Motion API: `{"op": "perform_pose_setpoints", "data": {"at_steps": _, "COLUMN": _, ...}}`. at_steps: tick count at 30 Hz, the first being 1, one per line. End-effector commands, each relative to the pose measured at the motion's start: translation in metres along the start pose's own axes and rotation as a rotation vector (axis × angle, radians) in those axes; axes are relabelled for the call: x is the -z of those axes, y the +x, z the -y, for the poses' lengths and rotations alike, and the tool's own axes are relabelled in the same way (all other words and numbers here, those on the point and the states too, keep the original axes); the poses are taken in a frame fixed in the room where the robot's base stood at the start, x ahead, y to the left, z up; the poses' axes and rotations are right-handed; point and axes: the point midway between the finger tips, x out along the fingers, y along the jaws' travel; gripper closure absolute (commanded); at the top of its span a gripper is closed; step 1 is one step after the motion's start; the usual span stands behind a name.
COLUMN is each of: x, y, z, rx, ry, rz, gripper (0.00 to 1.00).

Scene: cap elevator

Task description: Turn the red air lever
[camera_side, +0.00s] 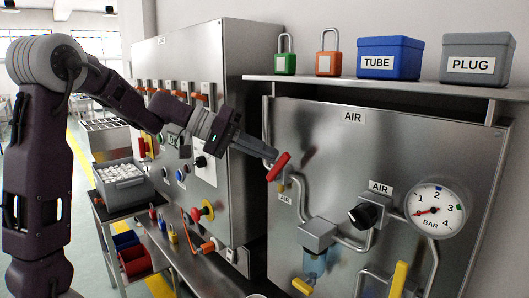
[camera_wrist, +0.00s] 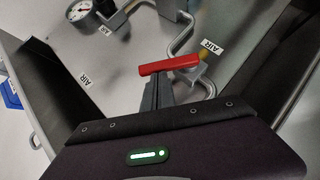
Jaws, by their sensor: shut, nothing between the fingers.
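The red air lever (camera_side: 278,166) sits on the pipe at the left side of the metal AIR panel. It is tilted in the side view, its upper end leaning right. In the wrist view the red lever (camera_wrist: 168,65) lies nearly level across the picture, just beyond my fingertips. My gripper (camera_side: 271,154) is shut with nothing between its fingers. Its tips are at the lever's near side, and in the wrist view my gripper (camera_wrist: 157,80) overlaps the lever's middle. I cannot tell whether they touch.
A pressure gauge (camera_side: 436,210), a black knob (camera_side: 364,215) and a yellow handle (camera_side: 398,279) are on the same panel. A shelf (camera_side: 400,87) above holds padlocks, a blue TUBE box (camera_side: 389,58) and a grey PLUG box (camera_side: 477,60). A metal cabinet (camera_side: 240,60) stands left.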

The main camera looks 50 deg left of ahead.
Motion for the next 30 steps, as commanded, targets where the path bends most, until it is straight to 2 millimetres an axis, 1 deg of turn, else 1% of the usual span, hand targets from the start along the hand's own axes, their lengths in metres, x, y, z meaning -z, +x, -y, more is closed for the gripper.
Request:
{"op": "perform_pose_setpoints", "data": {"at_steps": 12, "x": -0.0008, "y": 0.0006, "z": -0.0005, "rx": 0.009, "ry": 0.009, "rz": 0.000, "gripper": 1.00}}
{"op": "perform_pose_setpoints", "data": {"at_steps": 23, "x": -0.0038, "y": 0.0034, "z": -0.0036, "rx": 0.059, "ry": 0.061, "rz": 0.001, "gripper": 1.00}}
{"op": "perform_pose_setpoints", "data": {"at_steps": 30, "x": -0.0082, "y": 0.0077, "z": -0.0077, "rx": 0.134, "ry": 0.139, "rz": 0.001, "gripper": 1.00}}
